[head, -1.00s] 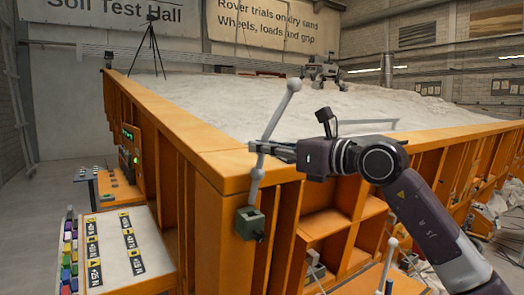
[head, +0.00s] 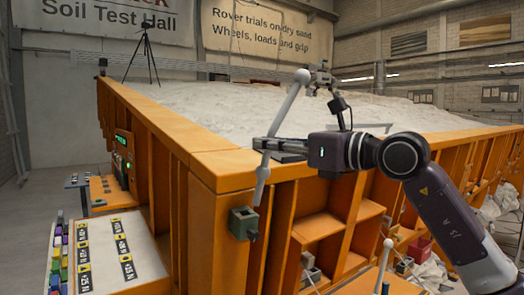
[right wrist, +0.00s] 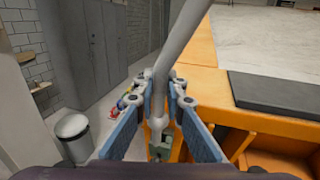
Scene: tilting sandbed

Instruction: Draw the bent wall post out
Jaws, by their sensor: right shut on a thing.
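The bent wall post (head: 287,107) is a grey rod with a ball at its top and a bend low down, standing tilted to the right at the corner of the orange sandbed wall. My right gripper (head: 266,149) is shut on the post above the lower joint. In the right wrist view the post (right wrist: 175,50) runs up between the fingers (right wrist: 161,95). The post's lower end is at the top right of the green-grey socket (head: 243,221); I cannot tell if any of it is still inside. The socket also shows in the right wrist view (right wrist: 161,149). My left gripper is out of view.
The orange wall (head: 207,166) and its rim stand close by my gripper. Open shelves (head: 318,228) lie below on the right. Another ball-topped rod (head: 387,262) stands at lower right. A labelled board (head: 128,258) is at lower left. Space above the rim is mostly clear.

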